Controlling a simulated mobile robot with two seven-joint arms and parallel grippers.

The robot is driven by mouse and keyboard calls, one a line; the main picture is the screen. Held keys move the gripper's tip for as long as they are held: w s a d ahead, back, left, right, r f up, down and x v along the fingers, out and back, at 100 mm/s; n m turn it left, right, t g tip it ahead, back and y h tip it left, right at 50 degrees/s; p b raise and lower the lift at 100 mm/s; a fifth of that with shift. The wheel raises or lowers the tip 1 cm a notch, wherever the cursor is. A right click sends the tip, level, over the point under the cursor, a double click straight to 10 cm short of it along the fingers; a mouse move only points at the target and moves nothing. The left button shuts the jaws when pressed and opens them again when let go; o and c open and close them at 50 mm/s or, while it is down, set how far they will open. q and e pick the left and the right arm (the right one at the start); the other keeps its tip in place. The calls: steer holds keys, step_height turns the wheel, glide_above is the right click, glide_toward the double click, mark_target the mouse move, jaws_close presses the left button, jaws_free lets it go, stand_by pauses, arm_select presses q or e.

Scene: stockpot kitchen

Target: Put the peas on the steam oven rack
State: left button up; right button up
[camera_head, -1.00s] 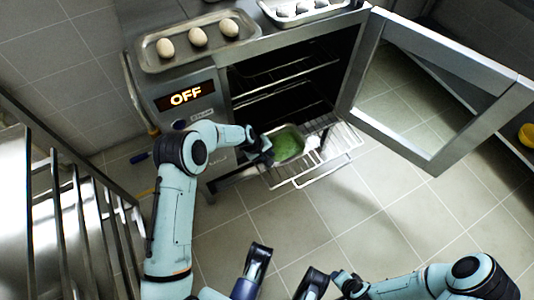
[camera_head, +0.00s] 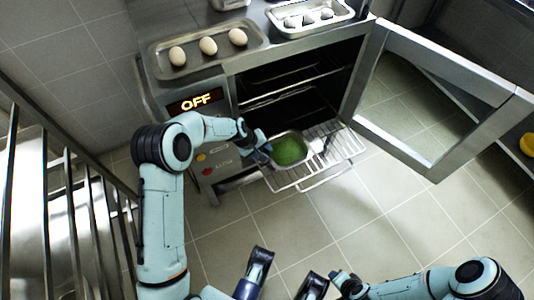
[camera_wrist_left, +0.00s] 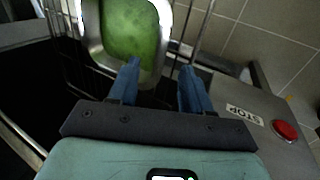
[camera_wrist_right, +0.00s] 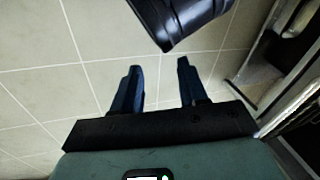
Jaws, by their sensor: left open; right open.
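The peas (camera_head: 289,151) are a green mass in a small metal tray (camera_head: 306,158). The tray sits on the pulled-out wire rack (camera_head: 338,150) of the steam oven (camera_head: 262,92), near the rack's left side. My left gripper (camera_head: 265,152) is at the tray's left edge. In the left wrist view the peas (camera_wrist_left: 130,27) and tray lie just ahead of the open left fingers (camera_wrist_left: 160,78), which look free of the rim, though contact is hard to tell. My right gripper (camera_wrist_right: 158,75) is open and empty above the floor.
The oven door (camera_head: 440,95) stands open to the right. A tray of eggs (camera_head: 208,45) and a second tray (camera_head: 310,18) stand on the oven top. A metal railing (camera_head: 60,200) is at the left. The tiled floor in front is clear.

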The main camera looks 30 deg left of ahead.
arm_select(q)
steer(key=s+d+f+m, duration=0.2)
steer(key=s+d+f, duration=0.1)
steer(key=s, duration=0.6)
steer(key=s+d+f+m+g, duration=0.1)
steer(key=s+d+f, duration=0.2)
steer(key=s+f, duration=0.3)
steer(key=s+d+f+m, duration=0.2)
steer(key=s+f, duration=0.3)
steer(key=s, duration=0.8)
steer(key=shift+d+m+g+y, duration=0.3)
steer(key=shift+d+g, duration=0.1)
steer(key=shift+d, duration=0.35)
arm_select(e)
steer(key=shift+s+a+r, duration=0.25)
steer(key=shift+s+r, duration=0.05)
steer(key=shift+s, duration=0.2)
